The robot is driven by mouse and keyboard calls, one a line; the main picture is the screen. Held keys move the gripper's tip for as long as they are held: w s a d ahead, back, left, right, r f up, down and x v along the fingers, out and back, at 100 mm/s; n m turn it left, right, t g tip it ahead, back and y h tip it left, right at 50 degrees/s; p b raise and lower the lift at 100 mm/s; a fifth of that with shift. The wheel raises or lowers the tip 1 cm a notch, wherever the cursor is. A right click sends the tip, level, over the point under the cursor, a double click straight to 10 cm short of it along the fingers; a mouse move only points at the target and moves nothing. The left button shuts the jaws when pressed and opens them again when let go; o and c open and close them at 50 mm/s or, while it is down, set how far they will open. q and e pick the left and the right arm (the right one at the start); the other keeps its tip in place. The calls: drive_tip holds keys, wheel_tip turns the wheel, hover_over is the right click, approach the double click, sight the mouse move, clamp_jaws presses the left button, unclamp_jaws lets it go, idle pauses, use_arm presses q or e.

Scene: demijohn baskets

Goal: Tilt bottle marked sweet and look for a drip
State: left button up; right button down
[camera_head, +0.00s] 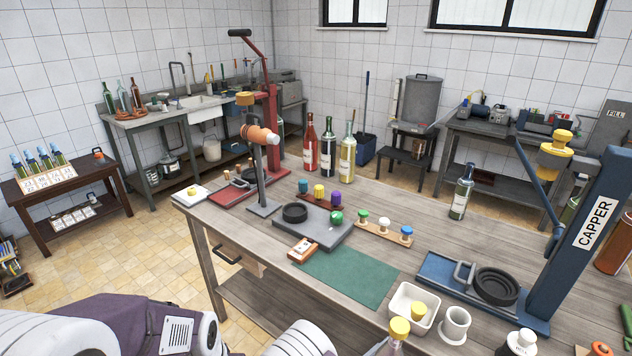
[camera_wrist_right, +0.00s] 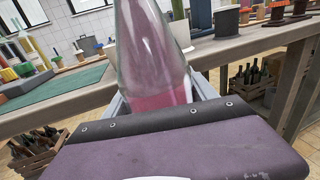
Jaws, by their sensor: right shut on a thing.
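My right gripper (camera_wrist_right: 160,100) is shut on a clear glass bottle (camera_wrist_right: 150,50) with pink liquid, its fingers on either side of the glass. No label shows on this bottle, and its top is cut off in the wrist view. No drip is visible. My left gripper is not in view; only parts of my arms show at the bottom left.
The wooden table (camera_head: 440,235) carries a green mat (camera_head: 350,276), a white bin (camera_head: 413,306), a white mug (camera_head: 455,324) and a blue capper (camera_head: 590,225). A red bottle (camera_head: 310,146), a dark bottle (camera_head: 328,150) and a yellowish bottle (camera_head: 347,158) stand at the back.

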drive_tip(key=shift+r, duration=0.4)
drive_tip(key=n+p, duration=0.3)
drive_tip(key=n, duration=0.9)
drive_tip(key=shift+w+n, duration=0.1)
drive_tip(key=shift+n, duration=0.3)
idle(0.9)
drive_tip(key=shift+r, duration=1.5)
